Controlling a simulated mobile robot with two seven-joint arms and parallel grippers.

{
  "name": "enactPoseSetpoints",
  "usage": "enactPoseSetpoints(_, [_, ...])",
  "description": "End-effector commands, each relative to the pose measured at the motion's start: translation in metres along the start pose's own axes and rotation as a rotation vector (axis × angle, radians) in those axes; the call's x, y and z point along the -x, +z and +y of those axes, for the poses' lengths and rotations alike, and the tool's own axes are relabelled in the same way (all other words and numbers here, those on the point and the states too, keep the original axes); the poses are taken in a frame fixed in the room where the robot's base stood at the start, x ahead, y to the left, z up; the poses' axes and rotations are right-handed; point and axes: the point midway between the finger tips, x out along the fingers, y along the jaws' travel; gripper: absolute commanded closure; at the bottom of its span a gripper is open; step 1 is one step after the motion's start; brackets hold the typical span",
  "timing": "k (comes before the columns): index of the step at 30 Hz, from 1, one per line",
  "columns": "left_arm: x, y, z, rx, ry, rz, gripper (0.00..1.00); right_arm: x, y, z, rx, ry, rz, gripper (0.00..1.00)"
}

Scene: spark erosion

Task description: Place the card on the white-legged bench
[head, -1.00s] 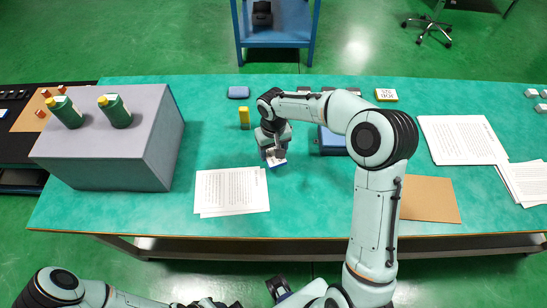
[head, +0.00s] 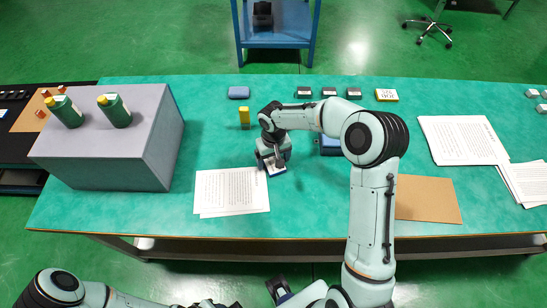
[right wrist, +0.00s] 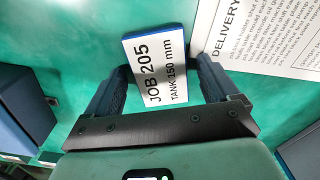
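The card (right wrist: 162,75) is a white, blue-edged plate printed "JOB 205 TANK 150 mm". My right gripper (right wrist: 162,65) has one finger along each long side of it, with little or no gap, and looks shut on it. In the head view the card (head: 277,170) shows just below the right gripper (head: 274,163), low over or on the teal-topped bench (head: 220,145). Whether the card touches the top cannot be told. A pale leg or foot (head: 145,243) shows under that bench.
Printed sheets (head: 232,192) lie close to the card. A yellow-topped item (head: 244,116), a blue case (head: 238,92) and a blue box (head: 330,143) stand nearby. A grey block (head: 110,150) carries two green bottles. A yellow-edged sign (head: 386,95) is at the back.

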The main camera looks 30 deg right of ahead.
Motion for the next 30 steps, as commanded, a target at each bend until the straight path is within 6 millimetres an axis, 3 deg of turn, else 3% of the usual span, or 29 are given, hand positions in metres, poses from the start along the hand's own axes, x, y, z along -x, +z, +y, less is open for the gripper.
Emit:
enactPoseSetpoints(8, [0.004, -0.001, 0.002, -0.001, 0.001, 0.002, 0.57, 0.008, -0.001, 0.0, -0.001, 0.0, 0.003, 0.11])
enactPoseSetpoints(21, [0.01, -0.003, 0.005, -0.002, 0.002, 0.005, 0.57, 0.095, -0.001, 0.0, -0.001, 0.0, 0.006, 0.11])
enactPoseSetpoints(30, [0.013, -0.003, 0.006, -0.002, 0.002, 0.007, 0.57, 0.123, 0.0, 0.0, -0.001, 0.0, 0.001, 0.11])
